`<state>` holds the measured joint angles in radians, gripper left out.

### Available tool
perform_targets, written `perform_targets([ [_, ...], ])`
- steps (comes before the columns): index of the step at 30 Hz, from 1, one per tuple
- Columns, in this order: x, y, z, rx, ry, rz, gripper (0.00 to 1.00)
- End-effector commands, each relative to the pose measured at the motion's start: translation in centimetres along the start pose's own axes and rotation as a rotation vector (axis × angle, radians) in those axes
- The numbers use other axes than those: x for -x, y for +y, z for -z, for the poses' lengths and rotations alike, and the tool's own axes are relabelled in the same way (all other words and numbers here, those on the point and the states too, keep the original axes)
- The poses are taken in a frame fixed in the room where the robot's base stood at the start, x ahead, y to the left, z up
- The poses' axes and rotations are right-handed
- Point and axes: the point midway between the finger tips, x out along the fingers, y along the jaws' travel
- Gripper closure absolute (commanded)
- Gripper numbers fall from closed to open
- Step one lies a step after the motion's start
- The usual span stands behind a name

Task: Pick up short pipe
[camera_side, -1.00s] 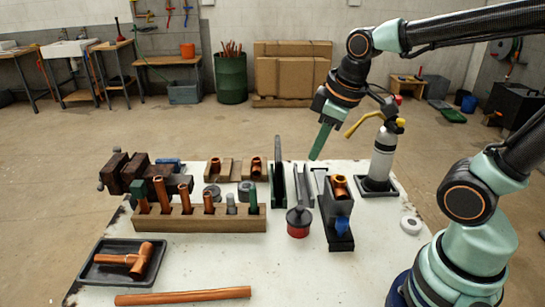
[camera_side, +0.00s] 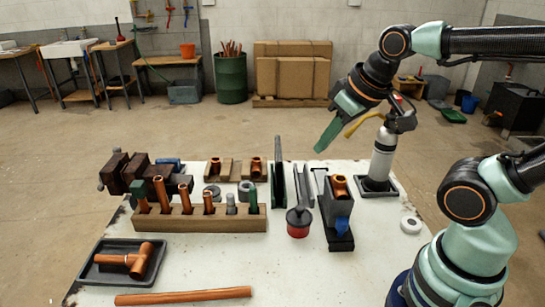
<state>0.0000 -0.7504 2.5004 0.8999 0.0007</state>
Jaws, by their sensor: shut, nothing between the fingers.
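Several copper pipes stand upright in a wooden rack (camera_side: 198,225) left of the table's middle. A taller pipe (camera_side: 162,194) and a similar one (camera_side: 184,194) stand at its left part. A shorter copper piece (camera_side: 208,203) stands near the rack's middle; I cannot tell for sure which one is the short pipe. My gripper (camera_side: 319,150) is shut and empty, its green fingers pointing down-left above the table's back edge, well away from the rack.
A gas torch bottle (camera_side: 383,155) stands at the right, close to my gripper. A black tray (camera_side: 103,270) holds a copper tee (camera_side: 135,260). A long copper pipe (camera_side: 183,296) lies at the front. Upright dark plates (camera_side: 279,172) stand mid-table.

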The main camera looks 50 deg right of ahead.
Motion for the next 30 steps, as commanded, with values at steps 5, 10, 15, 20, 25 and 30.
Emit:
perform_targets([
  [5, 0.0, 0.0, 0.0, 0.000, 0.000, 0.000, 1.00],
  [10, 0.0, 0.0, 0.0, 0.001, 0.000, 0.000, 0.92],
  [15, 0.0, 0.0, 0.0, 0.001, 0.000, 0.000, 0.38],
  [20, 0.0, 0.0, 0.0, 0.001, 0.000, 0.000, 0.38],
  [25, 0.1, -0.1, 0.3, 0.015, -0.004, 0.001, 0.38],
  [30, 0.1, -0.8, 2.5, 0.148, -0.046, 0.014, 0.38],
])
